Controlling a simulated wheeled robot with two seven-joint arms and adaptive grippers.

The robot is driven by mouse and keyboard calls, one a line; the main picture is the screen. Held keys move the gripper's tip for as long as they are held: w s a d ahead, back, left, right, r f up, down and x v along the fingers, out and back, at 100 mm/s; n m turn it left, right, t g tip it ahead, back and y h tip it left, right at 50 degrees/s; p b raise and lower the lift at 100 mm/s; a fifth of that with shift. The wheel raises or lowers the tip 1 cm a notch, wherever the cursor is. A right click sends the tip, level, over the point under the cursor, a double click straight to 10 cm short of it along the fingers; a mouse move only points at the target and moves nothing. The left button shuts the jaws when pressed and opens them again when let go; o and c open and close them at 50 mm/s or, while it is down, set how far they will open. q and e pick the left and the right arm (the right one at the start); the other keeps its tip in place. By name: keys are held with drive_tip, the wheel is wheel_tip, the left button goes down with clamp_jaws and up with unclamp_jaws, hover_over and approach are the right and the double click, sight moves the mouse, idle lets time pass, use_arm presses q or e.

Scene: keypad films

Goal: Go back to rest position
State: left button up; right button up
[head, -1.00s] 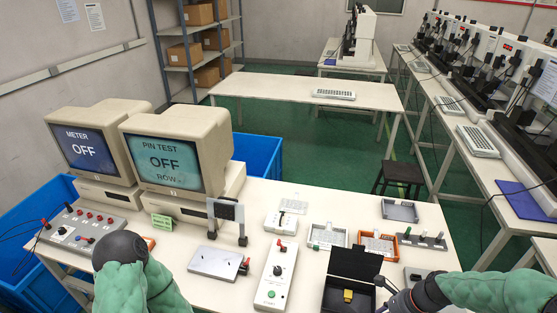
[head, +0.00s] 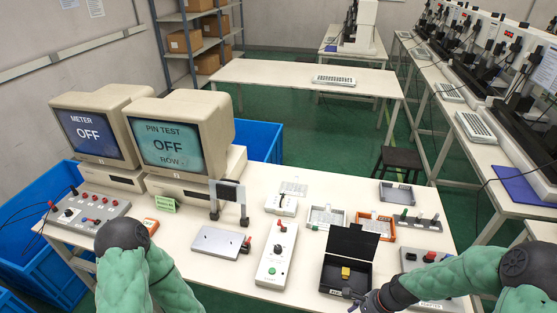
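My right gripper (head: 362,300) is at the front of the table, by the front right corner of an open black box (head: 328,277). Its fingers are dark and small against the box, and I cannot tell whether they are open or shut. A yellow block (head: 346,271) sits in the box, apart from the gripper. My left arm comes in at the lower left, with a green sleeve and a dark rounded joint in front of the table; its gripper does not show.
Two monitors (head: 180,145) reading OFF stand at the back left. A knob panel (head: 85,215), a flat metal plate (head: 217,241), a white control box (head: 277,255) and small trays (head: 375,226) crowd the table. Blue bins (head: 40,245) stand beside it. A stool (head: 400,160) stands behind.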

drive_tip(key=s+a+f+n, duration=0.9)
drive_tip(key=a+f+n, duration=0.2)
drive_tip(key=a+n, duration=0.2)
drive_tip(key=shift+a, duration=0.5)
drive_tip(key=shift+f, duration=0.1)
drive_tip(key=shift+c, duration=0.2)
